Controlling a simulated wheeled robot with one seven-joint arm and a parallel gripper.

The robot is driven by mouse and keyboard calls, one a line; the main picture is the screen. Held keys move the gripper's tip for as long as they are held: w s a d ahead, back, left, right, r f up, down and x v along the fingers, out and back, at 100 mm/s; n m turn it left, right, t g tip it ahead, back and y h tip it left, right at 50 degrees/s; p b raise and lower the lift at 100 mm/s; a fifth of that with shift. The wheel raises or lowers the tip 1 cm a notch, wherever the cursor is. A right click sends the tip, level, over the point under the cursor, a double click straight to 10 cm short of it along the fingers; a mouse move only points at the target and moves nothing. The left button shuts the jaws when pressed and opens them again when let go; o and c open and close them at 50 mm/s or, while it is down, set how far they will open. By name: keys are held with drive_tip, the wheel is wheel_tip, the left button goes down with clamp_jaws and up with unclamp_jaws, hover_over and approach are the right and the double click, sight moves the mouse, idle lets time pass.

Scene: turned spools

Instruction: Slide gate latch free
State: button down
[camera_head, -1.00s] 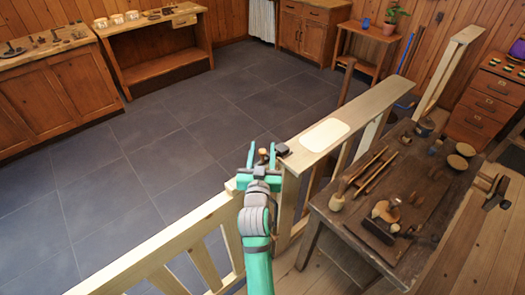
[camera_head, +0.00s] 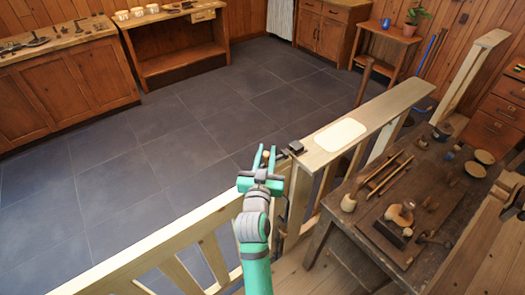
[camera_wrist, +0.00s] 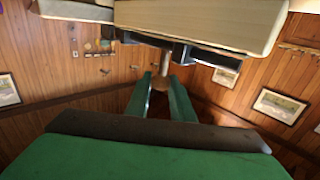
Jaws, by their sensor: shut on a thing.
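The pale wooden gate (camera_head: 165,240) runs from the lower left up to a post with a wide plank top (camera_head: 365,122). A small dark latch block (camera_head: 296,147) sits at the plank's near left corner. My gripper (camera_head: 266,157) is at the gate's end, just left of that block. A small brown knob (camera_head: 266,155) is between its green fingers, which are shut on it. The wrist view shows the knob (camera_wrist: 161,83) between the fingertips, with dark metal latch parts (camera_wrist: 182,53) beyond, below pale wood (camera_wrist: 205,15). How far the bolt reaches into the block is hidden.
A dark workbench (camera_head: 330,225) with turned pieces and tools stands right of the post. Open grey tiled floor (camera_head: 120,180) lies beyond the gate. Wooden cabinets (camera_head: 65,85) line the far left, and a small table with a plant (camera_head: 390,45) stands at the back.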

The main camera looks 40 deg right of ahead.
drive_tip(key=shift+a, duration=0.25)
drive_tip(key=c, duration=1.5)
unclamp_jaws()
drive_tip(key=shift+c, duration=0.2)
drive_tip(key=v, duration=1.1)
drive_tip(key=shift+d, duration=0.1)
drive_tip(key=s+a+f+n+t+y, duration=0.1)
drive_tip(key=s+a+f+n+y, duration=0.35)
drive_tip(key=a, duration=0.55)
drive_tip(key=s+a+f+n+t+y, duration=0.2)
drive_tip(key=s+a+f+y, duration=0.25)
drive_tip(key=a+f, duration=0.45)
drive_tip(key=s+a+n+y, duration=0.1)
drive_tip(key=s+a+y, duration=0.1)
drive_tip(key=s+a, duration=0.3)
drive_tip(key=s+a+n+y, duration=0.1)
drive_tip(key=s+a, duration=0.4)
drive_tip(key=s, duration=0.7)
drive_tip(key=shift+s+r+y, duration=0.25)
drive_tip(key=shift+s+y, duration=0.15)
